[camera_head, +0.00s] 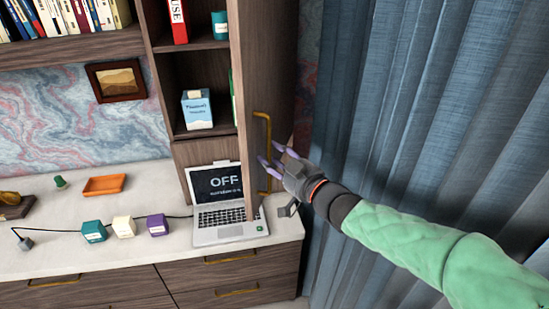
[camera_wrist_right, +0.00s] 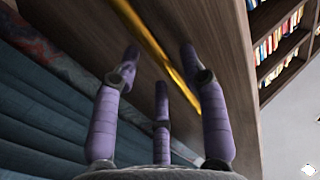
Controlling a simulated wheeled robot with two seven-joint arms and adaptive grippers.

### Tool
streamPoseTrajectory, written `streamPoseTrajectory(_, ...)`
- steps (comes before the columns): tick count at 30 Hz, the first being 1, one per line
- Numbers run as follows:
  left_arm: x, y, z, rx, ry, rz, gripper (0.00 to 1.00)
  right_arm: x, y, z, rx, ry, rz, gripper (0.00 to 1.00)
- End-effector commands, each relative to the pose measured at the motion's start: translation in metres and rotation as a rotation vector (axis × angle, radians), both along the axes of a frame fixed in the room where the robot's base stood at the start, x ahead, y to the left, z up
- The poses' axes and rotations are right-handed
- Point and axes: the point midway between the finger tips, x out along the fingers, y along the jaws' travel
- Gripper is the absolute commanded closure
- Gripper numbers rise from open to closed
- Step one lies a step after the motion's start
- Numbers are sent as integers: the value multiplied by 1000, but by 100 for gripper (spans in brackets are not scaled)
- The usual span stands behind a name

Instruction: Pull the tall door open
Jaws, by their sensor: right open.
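The tall door (camera_head: 274,70) is a dark brown wooden panel right of the open shelves. Its near edge stands forward of the shelves, over the right part of the desk; I cannot tell exactly how far it is ajar. A long vertical gold handle (camera_head: 268,135) is on its right-facing side. My right gripper (camera_head: 270,160), with purple fingers, is open beside the handle's lower half. In the right wrist view the gold handle (camera_wrist_right: 150,42) runs diagonally past the open fingertips (camera_wrist_right: 159,60), in front of the wood; contact cannot be told. My left gripper is out of view.
An open laptop (camera_head: 224,196) sits on the white desk (camera_head: 60,255), close to the door's lower edge. Blue curtains (camera_head: 400,100) hang at right, behind my arm. Teal, cream and purple blocks (camera_head: 157,225) stand left of the laptop. The shelves hold a blue-white box (camera_head: 197,108).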

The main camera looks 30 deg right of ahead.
Motion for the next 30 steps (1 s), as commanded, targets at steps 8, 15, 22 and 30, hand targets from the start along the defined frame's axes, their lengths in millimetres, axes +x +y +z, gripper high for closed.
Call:
streamPoseTrajectory(8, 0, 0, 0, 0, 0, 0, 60, -14, -3, 1, -2, -3, -3, 57)
streamPoseTrajectory(15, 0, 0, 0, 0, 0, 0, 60, -57, -9, 0, -3, -1, -7, 57)
streamPoseTrajectory(22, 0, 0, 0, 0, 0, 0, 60, -91, -13, 0, -3, 0, -6, 57)
streamPoseTrajectory(30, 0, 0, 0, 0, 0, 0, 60, -113, -15, 0, -2, -2, -3, 57)
